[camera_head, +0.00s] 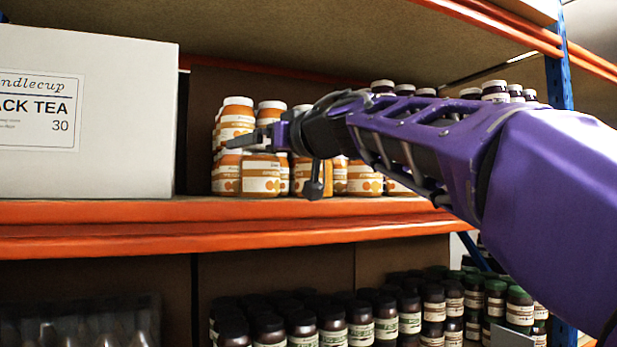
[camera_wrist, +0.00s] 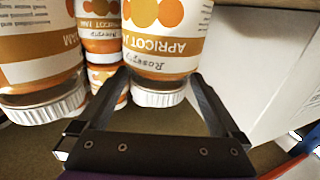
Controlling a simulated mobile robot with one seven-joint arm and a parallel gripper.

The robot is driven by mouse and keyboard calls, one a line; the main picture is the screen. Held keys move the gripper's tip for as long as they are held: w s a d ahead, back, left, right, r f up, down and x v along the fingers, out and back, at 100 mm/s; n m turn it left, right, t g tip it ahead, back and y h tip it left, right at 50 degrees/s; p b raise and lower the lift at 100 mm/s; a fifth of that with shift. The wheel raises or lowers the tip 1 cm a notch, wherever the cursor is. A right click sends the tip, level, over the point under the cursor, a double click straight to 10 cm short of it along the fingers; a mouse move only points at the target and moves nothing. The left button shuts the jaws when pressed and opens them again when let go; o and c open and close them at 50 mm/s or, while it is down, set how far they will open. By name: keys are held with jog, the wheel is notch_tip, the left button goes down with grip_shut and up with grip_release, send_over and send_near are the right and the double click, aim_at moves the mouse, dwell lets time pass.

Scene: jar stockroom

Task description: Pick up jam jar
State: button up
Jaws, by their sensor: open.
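Several apricot jam jars (camera_head: 260,176) with orange contents, white labels and white lids stand stacked on the orange-edged shelf. My gripper (camera_head: 240,141) is in front of the left part of this stack, near the upper row, and hides some jars. In the wrist view, which shows the jars upside down, my gripper (camera_wrist: 160,76) is open. One apricot jam jar (camera_wrist: 168,35) lies ahead between the fingertips, its ribbed white lid toward my palm. I cannot tell whether a finger touches it. Nothing is held.
A large white tea carton (camera_head: 110,165) stands left of the jars; its side (camera_wrist: 255,70) is close to one finger in the wrist view. Another jam jar (camera_wrist: 35,50) is close on the other side. Dark jars (camera_head: 300,325) fill the shelf below. The upper shelf (camera_head: 300,35) is overhead.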

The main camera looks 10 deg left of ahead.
jog(key=shift+w+a, duration=0.25)
jog(key=shift+w, duration=0.05)
jog(key=shift+d, duration=0.1)
grip_shut()
jog(key=shift+r, duration=0.1)
dwell(0.4)
